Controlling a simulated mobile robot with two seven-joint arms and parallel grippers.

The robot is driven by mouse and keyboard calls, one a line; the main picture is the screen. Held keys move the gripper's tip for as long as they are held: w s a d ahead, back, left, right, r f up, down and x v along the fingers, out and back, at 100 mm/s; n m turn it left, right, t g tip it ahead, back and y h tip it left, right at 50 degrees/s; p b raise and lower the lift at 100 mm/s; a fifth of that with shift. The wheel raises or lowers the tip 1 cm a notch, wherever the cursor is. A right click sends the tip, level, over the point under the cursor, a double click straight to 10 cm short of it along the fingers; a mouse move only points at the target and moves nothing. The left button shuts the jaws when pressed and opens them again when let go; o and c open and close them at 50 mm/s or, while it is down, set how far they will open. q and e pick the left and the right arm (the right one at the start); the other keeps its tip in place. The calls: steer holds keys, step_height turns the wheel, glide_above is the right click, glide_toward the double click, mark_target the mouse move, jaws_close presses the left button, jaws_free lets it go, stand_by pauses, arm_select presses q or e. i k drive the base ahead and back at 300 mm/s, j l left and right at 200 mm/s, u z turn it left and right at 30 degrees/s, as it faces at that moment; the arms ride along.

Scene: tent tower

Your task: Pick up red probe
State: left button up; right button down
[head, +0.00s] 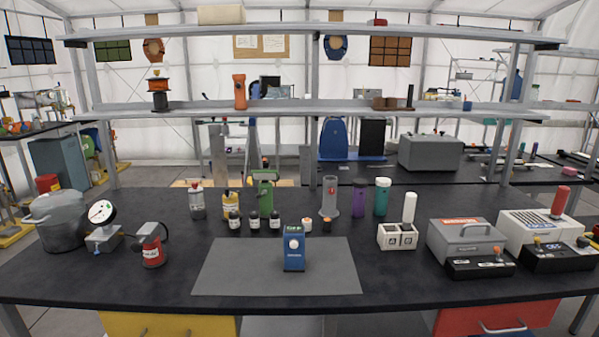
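A red cylinder (560,201), which looks like the red probe, stands upright at the right end of the dark table. It rises from a white boxy device (537,229), behind a black unit with small knobs (556,258). Its lower end is hidden, so I cannot tell whether it sits in a slot. A white cylinder (409,207) of similar shape stands in a small white holder with two dark-marked faces (397,236). Neither of my grippers shows in the head view.
A grey lidded case (465,241) stands left of the white device. A blue instrument (293,250) stands on a grey mat (218,277). Bottles, a steel pot (55,220) and a red canister (151,250) stand farther left. Shelves (300,107) span above the table.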

mark_target(560, 197)
steer(key=z, duration=1.45)
steer(key=i+l+u, duration=0.1)
steer(key=i, duration=0.3)
steer(key=i+l+u, duration=0.1)
steer(key=i, duration=0.25)
steer(key=i+l, duration=0.3)
steer(key=i+u, duration=0.15)
steer(key=u, duration=0.95)
